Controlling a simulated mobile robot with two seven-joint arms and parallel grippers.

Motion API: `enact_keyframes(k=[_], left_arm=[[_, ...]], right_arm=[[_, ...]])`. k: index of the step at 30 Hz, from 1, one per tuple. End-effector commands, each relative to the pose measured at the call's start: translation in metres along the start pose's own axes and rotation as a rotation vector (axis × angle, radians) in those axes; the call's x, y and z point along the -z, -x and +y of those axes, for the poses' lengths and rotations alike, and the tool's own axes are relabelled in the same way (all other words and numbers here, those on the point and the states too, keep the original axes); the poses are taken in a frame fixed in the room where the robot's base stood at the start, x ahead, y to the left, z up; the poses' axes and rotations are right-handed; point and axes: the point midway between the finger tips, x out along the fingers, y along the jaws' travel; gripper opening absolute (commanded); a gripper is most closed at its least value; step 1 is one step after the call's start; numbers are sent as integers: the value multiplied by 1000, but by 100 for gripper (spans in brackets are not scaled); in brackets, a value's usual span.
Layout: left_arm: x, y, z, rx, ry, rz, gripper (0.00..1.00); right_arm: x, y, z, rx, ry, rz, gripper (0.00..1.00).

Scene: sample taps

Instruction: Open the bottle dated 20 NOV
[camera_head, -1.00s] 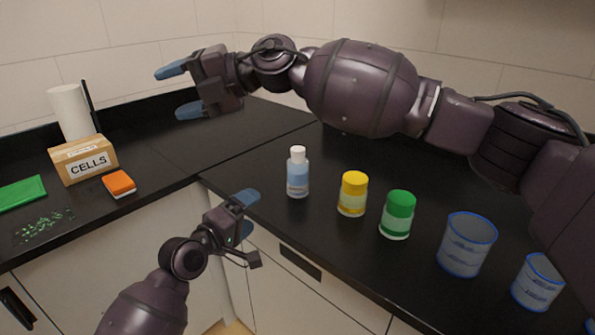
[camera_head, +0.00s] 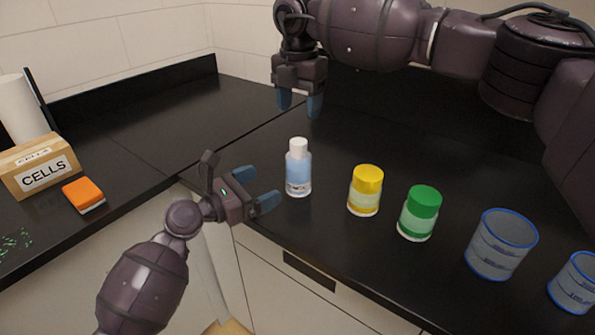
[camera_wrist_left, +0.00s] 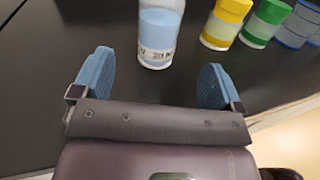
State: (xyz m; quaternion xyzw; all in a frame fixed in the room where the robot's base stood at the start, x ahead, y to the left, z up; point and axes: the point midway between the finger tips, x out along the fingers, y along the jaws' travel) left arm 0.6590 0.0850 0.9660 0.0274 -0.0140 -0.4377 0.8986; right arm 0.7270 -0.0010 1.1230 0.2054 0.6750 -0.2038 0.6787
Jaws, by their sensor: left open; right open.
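A clear bottle (camera_head: 298,170) with pale blue liquid, a white cap (camera_head: 298,146) and a printed label stands upright on the black counter. In the left wrist view the bottle (camera_wrist_left: 158,30) is ahead of my fingers, and only part of its label text shows; the full date is not legible. My left gripper (camera_head: 262,188) is open and empty, just left of the bottle, its fingers pointing at it without touching. It also shows in the left wrist view (camera_wrist_left: 155,82). My right gripper (camera_head: 299,104) is open and empty, pointing down above and behind the bottle.
A yellow-capped jar (camera_head: 365,190), a green-capped jar (camera_head: 418,212) and two blue-rimmed beakers (camera_head: 500,245) (camera_head: 575,283) stand to the right. A CELLS box (camera_head: 40,165) and an orange block (camera_head: 83,195) are on the left counter. The counter behind the bottle is clear.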

Motion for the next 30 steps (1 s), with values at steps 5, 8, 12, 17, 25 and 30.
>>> enact_keyframes(k=[5, 8, 12, 17, 25, 30], left_arm=[[0, -2, 0, 0, 63, 0, 92], [0, -9, 0, 1, 65, 0, 92], [-1, -27, 0, 1, 63, -1, 92], [-1, -53, 0, 1, 61, 0, 92], [0, -91, 0, -1, 62, 1, 92], [0, -104, 0, 1, 61, 0, 92]], right_arm=[[0, 0, -1, 5, -43, 2, 62], [1, 0, -1, 5, -44, 3, 62], [1, 0, -1, 4, -43, 3, 62], [1, 0, 0, 3, -42, 3, 62], [1, 0, 0, 3, -42, 3, 62], [1, 0, 0, 3, -41, 4, 62]])
